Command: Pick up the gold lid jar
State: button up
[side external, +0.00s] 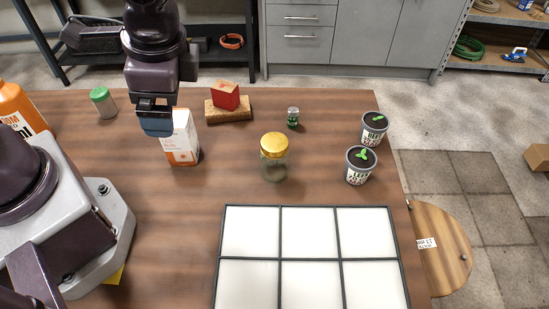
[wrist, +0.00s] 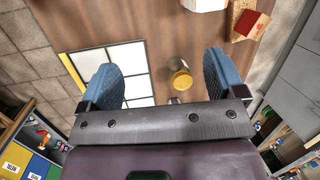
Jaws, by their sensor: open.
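The gold lid jar (side external: 274,160) stands upright on the wooden table, with a clear greenish glass body under a gold lid. In the wrist view the jar (wrist: 179,76) shows between my fingers, nearer the right one, farther off than the fingertips. My gripper (side external: 155,122) is high over the table, to the left of the jar in the side external view, in front of an orange and white carton (side external: 181,140). The wrist view shows my gripper (wrist: 166,80) open, its two blue fingers wide apart with nothing held.
A black-framed white panel grid (side external: 281,233) lies in front of the jar. Two potted seedlings (side external: 361,165) stand right of it. A green-lidded shaker (side external: 102,101) stands far left.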

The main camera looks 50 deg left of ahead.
aim_at(274, 157)
jog(key=d+f+m+t+y, duration=0.2)
jog(key=d+f+m+y, duration=0.1)
jog(key=f+m, duration=0.2)
jog(key=w+d+f+m+t+y, duration=0.1)
jog(key=d+f+m+t+y, duration=0.2)
jog(key=f+m, duration=0.2)
jog(key=w+d+f+m+t+y, duration=0.1)
jog(key=d+f+m+t+y, duration=0.2)
jog(key=f+m, duration=0.2)
jog(key=shift+w+d+f+m+y, duration=0.1)
jog(key=shift+d+f+m+y, duration=0.1)
jog(key=shift+f, duration=0.65)
jog(key=shift+w+d+f+m+y, duration=0.1)
jog(key=shift+d+f+m, duration=0.1)
jog(key=shift+f, duration=0.65)
jog(key=m+t, duration=0.1)
jog(key=w+d+f+m+t, duration=0.1)
jog(key=w+d+m+t, duration=0.1)
jog(key=shift+d+f+t, duration=0.25)
jog(key=shift+f+t, duration=0.1)
jog(key=shift+t, duration=0.05)
jog(key=shift+w+d+r+m+t, duration=0.5)
jog(key=shift+w+d+r+t, duration=0.4)
jog(key=shift+d+r, duration=0.15)
jog(key=shift+w+a+r, duration=0.15)
jog(key=shift+w+a, duration=0.15)
jog(key=x, duration=1.2)
jog(key=shift+w+f, duration=0.1)
jog(key=shift+f, duration=0.2)
jog(key=c, duration=1.1)
